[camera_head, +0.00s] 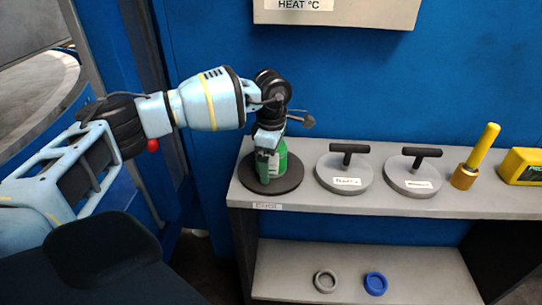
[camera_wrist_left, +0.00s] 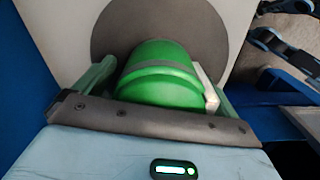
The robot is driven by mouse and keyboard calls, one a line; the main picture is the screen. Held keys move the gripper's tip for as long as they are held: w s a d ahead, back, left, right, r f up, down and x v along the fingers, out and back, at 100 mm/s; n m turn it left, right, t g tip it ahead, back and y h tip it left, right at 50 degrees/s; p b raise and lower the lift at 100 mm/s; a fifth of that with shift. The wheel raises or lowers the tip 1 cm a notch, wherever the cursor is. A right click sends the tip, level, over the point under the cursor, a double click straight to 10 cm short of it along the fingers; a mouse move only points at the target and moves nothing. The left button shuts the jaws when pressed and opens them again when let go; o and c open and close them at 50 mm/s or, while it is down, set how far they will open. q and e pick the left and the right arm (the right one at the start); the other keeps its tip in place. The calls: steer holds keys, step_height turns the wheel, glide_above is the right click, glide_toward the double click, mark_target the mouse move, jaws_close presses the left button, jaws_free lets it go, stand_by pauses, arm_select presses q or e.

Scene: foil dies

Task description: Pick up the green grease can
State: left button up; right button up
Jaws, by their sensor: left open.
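The green grease can (camera_head: 280,160) stands on a dark round pad (camera_head: 286,183) at the left end of the grey shelf in the head view. In the left wrist view the can (camera_wrist_left: 160,75) fills the middle, between the fingers. My left gripper (camera_head: 268,165) reaches down at the can and partly covers it. In the left wrist view my left gripper (camera_wrist_left: 160,85) is open, with one finger on each side of the can. I cannot tell whether the fingers touch it. The can's base is partly hidden. My right gripper is not in view.
Two grey discs with black T-handles, one left (camera_head: 345,172) and one right (camera_head: 414,175), stand right of the pad. Further right are a yellow-handled tool (camera_head: 475,158) and a yellow box (camera_head: 521,166). A grey ring (camera_head: 325,281) and blue ring (camera_head: 376,283) lie on the lower shelf.

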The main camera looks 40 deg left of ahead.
arm_select(q)
steer(key=shift+r, duration=0.1)
steer(key=c, duration=1.3)
steer(key=shift+c, duration=0.2)
steer(key=shift+r, duration=0.1)
steer(key=shift+w+r, duration=0.1)
steer(key=shift+r, duration=0.2)
step_height(320, 180, up, 3)
steer(key=shift+f, duration=0.2)
steer(key=s+d+r, duration=0.1)
steer(key=s+d, duration=1)
steer(key=shift+s+d+r+b, duration=0.2)
steer(key=shift+r+b, duration=0.05)
steer(key=shift+b, duration=0.2)
